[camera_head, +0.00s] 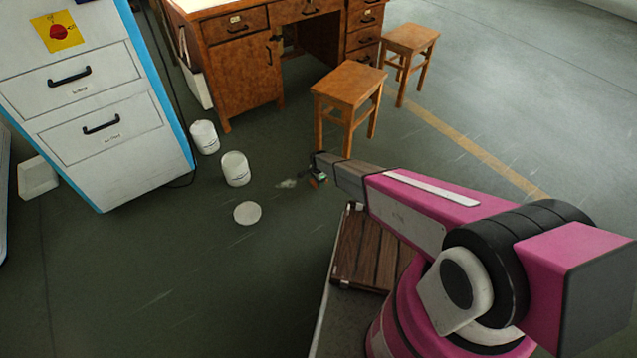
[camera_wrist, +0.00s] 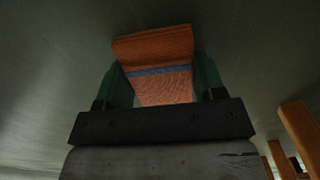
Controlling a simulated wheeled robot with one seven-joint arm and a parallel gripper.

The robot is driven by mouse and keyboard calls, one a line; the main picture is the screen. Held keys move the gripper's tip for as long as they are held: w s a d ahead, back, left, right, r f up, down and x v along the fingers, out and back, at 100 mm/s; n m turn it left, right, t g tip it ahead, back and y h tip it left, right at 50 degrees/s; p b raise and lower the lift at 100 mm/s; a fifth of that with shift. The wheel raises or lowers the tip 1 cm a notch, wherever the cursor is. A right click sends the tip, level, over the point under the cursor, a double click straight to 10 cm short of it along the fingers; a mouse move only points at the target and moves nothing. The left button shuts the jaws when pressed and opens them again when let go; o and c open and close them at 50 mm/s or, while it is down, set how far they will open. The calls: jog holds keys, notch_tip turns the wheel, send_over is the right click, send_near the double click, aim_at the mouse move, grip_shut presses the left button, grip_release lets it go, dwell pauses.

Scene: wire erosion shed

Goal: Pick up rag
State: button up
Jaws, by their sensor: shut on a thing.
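The rag (camera_wrist: 158,88) shows in the wrist view as an orange folded cloth with a blue-grey stripe. It sits between the two green fingers of my gripper (camera_wrist: 160,80), which are shut on it. In the head view my gripper (camera_head: 318,172) is at the end of my pink arm, out over the floor in front of a wooden stool. Only a small orange bit of the rag (camera_head: 315,183) shows there; the arm's end hides the rest.
Two wooden stools (camera_head: 349,92) (camera_head: 410,45) and a wooden desk (camera_head: 240,70) stand beyond my gripper. Two white tubs (camera_head: 236,170) (camera_head: 204,137) and a white lid (camera_head: 247,213) are on the floor at left, by a white drawer cabinet (camera_head: 90,105). Open floor lies at right.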

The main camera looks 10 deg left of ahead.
jog(key=shift+r, duration=0.8)
notch_tip(320, 180, up, 3)
jog(key=shift+s+f, duration=0.1)
jog(key=shift+f, duration=0.05)
jog(key=s+a+r, duration=0.5)
jog(key=s+r, duration=0.1)
jog(key=s, duration=0.4)
jog(key=shift+s+r, duration=0.2)
jog(key=shift+r, duration=0.2)
jog(key=o, duration=0.4)
jog(key=shift+c, duration=0.2)
jog(key=c, duration=0.3)
jog(key=shift+f, duration=0.1)
